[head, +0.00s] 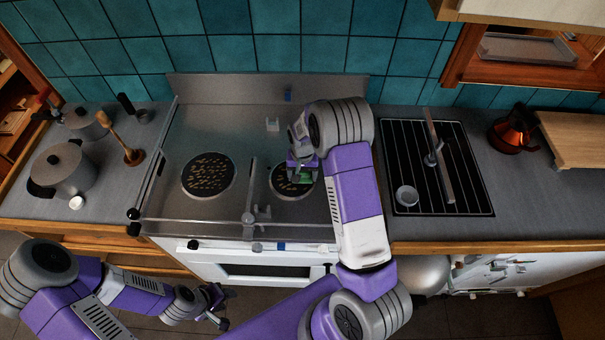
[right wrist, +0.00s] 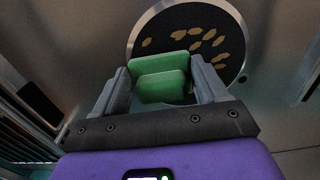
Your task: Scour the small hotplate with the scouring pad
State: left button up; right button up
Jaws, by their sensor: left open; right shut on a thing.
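The small hotplate (head: 289,188) is a dark disc with tan stains, on the right side of the stove top. It also shows in the right wrist view (right wrist: 205,28), with several tan patches on it. My right gripper (head: 302,172) is shut on the green scouring pad (right wrist: 158,78) and holds it over the far right part of the hotplate. Whether the pad touches the plate cannot be told. The right arm hides part of the stove. My left gripper (head: 218,307) is open and empty, low in front of the stove, away from the hotplate.
A larger stained hotplate (head: 208,176) lies to the left. A metal bar (head: 250,192) stands on the stove between the two plates. A pot (head: 65,168) is on the left counter; a sink rack (head: 410,150) with a cup (head: 406,196) and a copper kettle (head: 509,130) are to the right.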

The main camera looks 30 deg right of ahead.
jog(key=shift+f+b, duration=0.65)
jog(key=shift+b, duration=0.05)
dwell(0.9)
jog(key=shift+w+d+f+b, duration=0.15)
jog(key=shift+w+b, duration=0.1)
jog(key=shift+w, duration=0.3)
jog(key=shift+w+d+r+b, duration=0.1)
jog(key=shift+w+b, duration=0.1)
jog(key=shift+w, duration=0.75)
jog(key=shift+w, duration=0.1)
jog(key=shift+w+a+b, duration=0.5)
jog(key=shift+w+a, duration=0.45)
jog(key=shift+w, duration=0.2)
jog(key=shift+a, duration=0.1)
